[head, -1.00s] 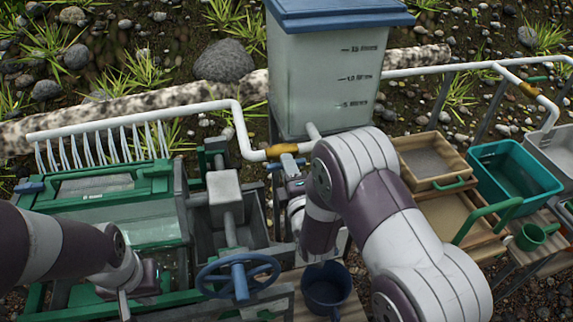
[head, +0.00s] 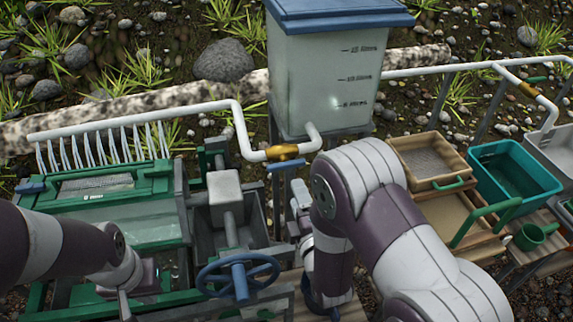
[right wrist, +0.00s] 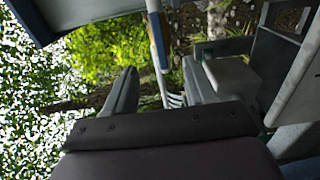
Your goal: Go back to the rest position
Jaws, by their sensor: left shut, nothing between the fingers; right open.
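My right arm reaches in from the lower right in the head view and bends down in front of the clear tank. Its gripper (head: 300,215) is partly hidden by the arm, below and apart from the brass valve (head: 283,151) with its blue lever (head: 287,165). The right gripper is open, with nothing seen between its fingers; a grey finger (right wrist: 122,95) shows in the right wrist view. My left gripper (head: 126,306) is shut and empty at the lower left, in front of the green sluice box (head: 130,228). Its tips are near the picture's lower edge.
The blue-lidded tank (head: 325,85) stands at the back centre. A blue handwheel (head: 238,279) is between the arms. A dark blue bucket (head: 318,304) is mostly hidden behind my right arm. A wooden sieve (head: 430,160) and teal tub (head: 512,172) stand to the right.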

